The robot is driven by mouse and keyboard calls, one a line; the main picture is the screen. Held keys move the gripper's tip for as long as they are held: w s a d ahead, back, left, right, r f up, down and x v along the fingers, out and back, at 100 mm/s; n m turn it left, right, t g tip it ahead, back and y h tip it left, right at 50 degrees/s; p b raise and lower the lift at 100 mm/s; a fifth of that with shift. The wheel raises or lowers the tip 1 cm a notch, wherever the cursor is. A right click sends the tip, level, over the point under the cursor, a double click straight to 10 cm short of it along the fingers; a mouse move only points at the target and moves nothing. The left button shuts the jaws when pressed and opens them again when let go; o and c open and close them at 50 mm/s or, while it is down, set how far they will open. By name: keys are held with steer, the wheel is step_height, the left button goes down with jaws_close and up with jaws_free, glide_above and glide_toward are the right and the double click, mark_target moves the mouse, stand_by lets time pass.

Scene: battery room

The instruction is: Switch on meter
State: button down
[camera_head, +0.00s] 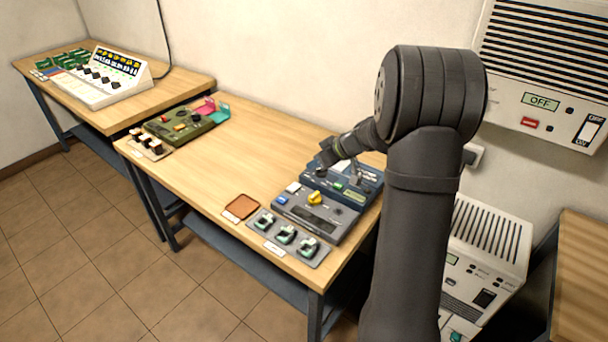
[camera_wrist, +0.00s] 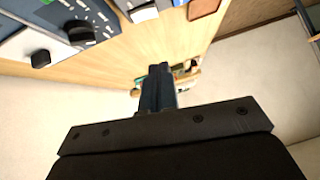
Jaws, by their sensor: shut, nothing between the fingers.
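A blue-grey bench device with a yellow knob (camera_head: 315,199), a blue button (camera_head: 282,199) and a dark display (camera_head: 312,217) sits near the right end of the wooden table. A second blue device (camera_head: 366,188) with a small green display stands just behind it. No label shows which is the meter. In the wrist view my gripper (camera_wrist: 158,70) is shut and empty. A panel with a dark round knob (camera_wrist: 80,33) shows at the upper left.
A brown tray (camera_head: 240,207) and several green-handled pieces (camera_head: 285,234) lie along the table's front. An olive device (camera_head: 178,127) stands at the table's far end. A wall unit reading OFF (camera_head: 541,101) hangs at the right. The table's middle (camera_head: 245,155) is clear.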

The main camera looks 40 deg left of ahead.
glide_above(289, 188)
steer(key=d, duration=0.3)
steer(key=f, duration=0.6)
steer(key=shift+w+a, duration=0.1)
steer(key=shift+w, duration=0.3)
steer(key=f, duration=0.3)
steer(key=shift+s+a+f, duration=0.2)
steer(key=shift+a+f, duration=0.05)
steer(key=shift+f, duration=0.5)
steer(key=shift+s+f, duration=0.15)
steer(key=shift+f, duration=0.15)
steer(key=shift+w+r, duration=0.25)
steer(key=shift+w, duration=0.5)
